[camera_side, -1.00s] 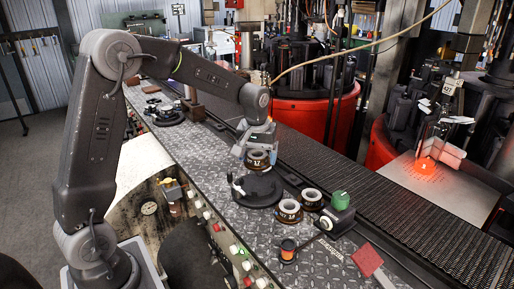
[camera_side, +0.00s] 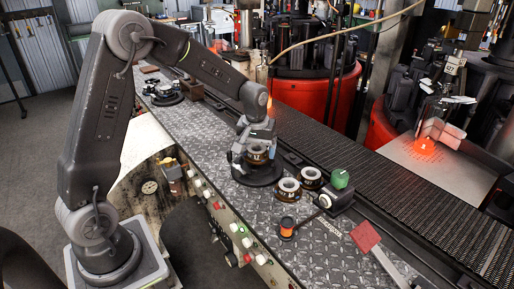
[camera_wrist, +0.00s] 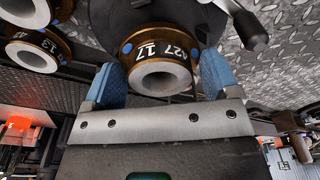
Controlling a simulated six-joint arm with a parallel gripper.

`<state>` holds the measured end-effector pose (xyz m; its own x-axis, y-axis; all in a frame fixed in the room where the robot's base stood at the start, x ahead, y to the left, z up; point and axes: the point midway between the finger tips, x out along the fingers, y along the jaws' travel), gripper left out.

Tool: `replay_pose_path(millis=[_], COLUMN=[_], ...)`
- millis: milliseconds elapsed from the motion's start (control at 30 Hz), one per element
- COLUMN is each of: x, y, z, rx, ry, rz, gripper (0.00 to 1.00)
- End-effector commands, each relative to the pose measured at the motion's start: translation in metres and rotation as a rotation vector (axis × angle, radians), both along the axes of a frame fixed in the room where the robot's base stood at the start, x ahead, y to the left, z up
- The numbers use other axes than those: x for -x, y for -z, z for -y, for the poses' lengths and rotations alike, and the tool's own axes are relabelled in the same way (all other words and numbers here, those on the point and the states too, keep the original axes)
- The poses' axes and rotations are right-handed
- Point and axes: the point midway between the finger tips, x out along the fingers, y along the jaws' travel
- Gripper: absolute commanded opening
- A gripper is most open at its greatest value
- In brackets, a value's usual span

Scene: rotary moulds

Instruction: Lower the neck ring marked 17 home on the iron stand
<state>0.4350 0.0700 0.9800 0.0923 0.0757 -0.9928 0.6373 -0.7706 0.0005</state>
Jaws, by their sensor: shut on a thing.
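My gripper (camera_side: 254,148) is shut on the neck ring marked 17 (camera_side: 257,155), a bronze ring with a pale bore and a dark band. In the wrist view the ring (camera_wrist: 160,50) sits between the two blue fingertips, its white 17 readable. The black round iron stand (camera_side: 260,178) is directly below the ring in the side view, and part of it (camera_wrist: 105,18) shows behind the ring in the wrist view. The ring looks about level and very close to the stand. I cannot tell whether it is seated, as the ring and jaws hide the stand's middle.
Two more bronze rings (camera_side: 289,188) (camera_side: 312,176) stand to the right of the stand. Beyond them is a block with a green knob (camera_side: 340,180). A handle with a dark grip (camera_wrist: 250,32) sticks out beside the stand. A conveyor (camera_side: 400,190) runs behind the plate.

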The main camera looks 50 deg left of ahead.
Motion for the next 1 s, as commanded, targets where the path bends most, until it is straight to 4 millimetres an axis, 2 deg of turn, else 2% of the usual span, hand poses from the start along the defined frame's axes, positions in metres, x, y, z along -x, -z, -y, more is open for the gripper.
replay_pose_path(millis=[1000], x=[-0.0006], y=[0.0045], z=[-0.0002], rx=[0.0], ry=[-0.001], rz=[0.004], gripper=[0.49])
